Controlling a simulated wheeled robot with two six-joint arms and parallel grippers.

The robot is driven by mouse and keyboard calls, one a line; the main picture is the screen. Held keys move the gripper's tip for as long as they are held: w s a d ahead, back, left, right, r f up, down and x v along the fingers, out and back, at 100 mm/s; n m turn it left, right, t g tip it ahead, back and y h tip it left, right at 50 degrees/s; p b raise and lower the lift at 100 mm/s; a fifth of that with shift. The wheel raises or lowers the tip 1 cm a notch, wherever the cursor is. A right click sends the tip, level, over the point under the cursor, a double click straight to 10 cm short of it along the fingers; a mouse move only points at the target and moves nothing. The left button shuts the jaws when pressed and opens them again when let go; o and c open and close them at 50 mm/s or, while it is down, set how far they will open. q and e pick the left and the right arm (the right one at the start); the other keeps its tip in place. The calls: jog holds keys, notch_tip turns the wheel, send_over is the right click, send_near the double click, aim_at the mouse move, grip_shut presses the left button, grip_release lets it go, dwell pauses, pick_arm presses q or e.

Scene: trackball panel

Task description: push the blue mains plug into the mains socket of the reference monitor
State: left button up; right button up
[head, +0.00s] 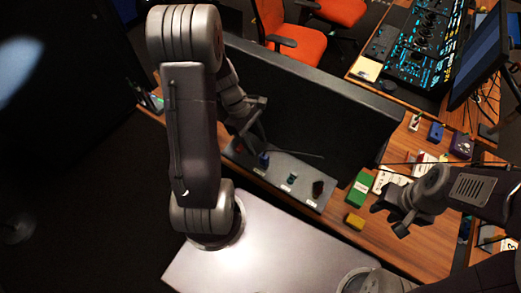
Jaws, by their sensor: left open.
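A small blue piece (264,159), which looks like the blue mains plug, stands at the left part of a grey strip (305,198) at the foot of a large dark monitor (330,110). A thin dark cable runs right from near it. I cannot tell which opening is the mains socket or whether the plug is in one. My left gripper (256,122) is open in front of the dark monitor, just above and left of the blue piece, apparently empty. My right gripper (390,213) is over the right part of the desk; its fingers look spread, with nothing seen between them.
The strip also carries a green piece (291,178) and a dark piece (318,188). A green box (360,188) and a yellow block (354,221) lie right of it on the wooden desk (420,252). A lit control panel (424,42) and orange chairs (296,47) are behind.

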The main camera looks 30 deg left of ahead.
pick_arm(q)
jog(key=shift+a+r, duration=0.2)
jog(key=shift+r, duration=0.15)
dwell(0.5)
jog(key=d+m, duration=0.1)
jog(key=d+r+b, duration=0.1)
jog(key=d, duration=0.1)
jog(key=d+m, duration=0.1)
jog(key=shift+w+d+r+m+y, duration=0.15)
jog(key=shift+w+d+m+y, duration=0.15)
jog(key=shift+w+d, duration=0.05)
jog(key=shift+s+d+f+m+t+y+b, duration=0.2)
jog(key=shift+s+m+y, duration=0.55)
jog(key=shift+m, duration=1.65)
jog(key=shift+s+d+f+m+t+y+b, duration=0.15)
jog(key=shift+s+m+t+y, duration=0.55)
jog(key=shift+m, duration=1.7)
jog(key=shift+s+d+m+g+y+b, duration=0.1)
jog(key=shift+s+d+m+y+b, duration=0.25)
jog(key=shift+s+m, duration=1.4)
